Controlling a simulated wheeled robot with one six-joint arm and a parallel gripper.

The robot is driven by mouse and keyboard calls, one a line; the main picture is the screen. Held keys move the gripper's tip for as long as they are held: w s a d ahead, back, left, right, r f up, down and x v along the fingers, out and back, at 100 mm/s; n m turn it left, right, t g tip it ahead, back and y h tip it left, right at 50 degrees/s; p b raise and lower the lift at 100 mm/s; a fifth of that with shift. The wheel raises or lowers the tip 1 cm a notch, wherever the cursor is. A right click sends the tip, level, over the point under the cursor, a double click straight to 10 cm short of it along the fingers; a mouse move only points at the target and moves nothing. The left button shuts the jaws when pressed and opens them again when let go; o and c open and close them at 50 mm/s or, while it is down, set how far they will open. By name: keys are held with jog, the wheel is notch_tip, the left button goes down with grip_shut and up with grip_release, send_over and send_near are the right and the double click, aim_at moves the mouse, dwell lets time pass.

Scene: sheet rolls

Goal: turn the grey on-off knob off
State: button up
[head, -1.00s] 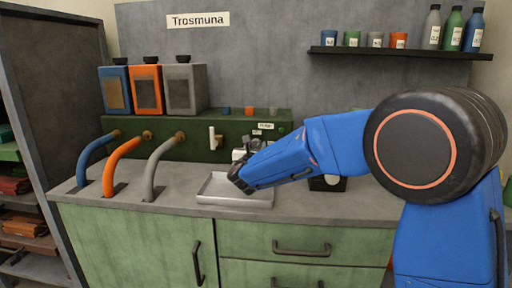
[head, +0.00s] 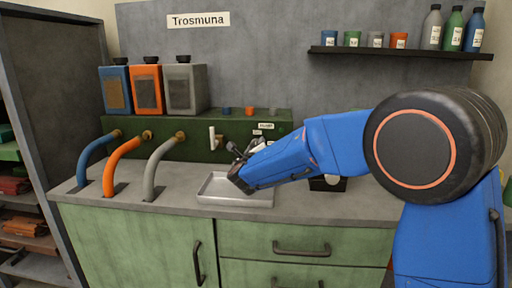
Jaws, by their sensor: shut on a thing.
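My gripper (head: 236,152) reaches in from the right to the front of the green panel box (head: 180,150), just above the metal tray. Its dark fingers are shut at the panel, below and left of small white labels (head: 266,126). The grey on-off knob cannot be made out; the fingers and wrist cover that part of the panel, and the jaws appear closed on the knob there. The knob's setting cannot be read.
A shallow metal tray (head: 216,188) lies under my gripper. A white spout (head: 212,137) stands close left of it. Blue, orange and grey hoses (head: 155,165) curve to the counter. A shelf (head: 400,53) with cups and bottles hangs above right.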

jog(key=shift+f, duration=0.1)
dwell(0.4)
jog(key=o, duration=1.1)
jog(key=shift+c, duration=0.2)
jog(key=s, duration=1.7)
jog(key=shift+s+a, duration=0.2)
jog(key=shift+a, duration=0.1)
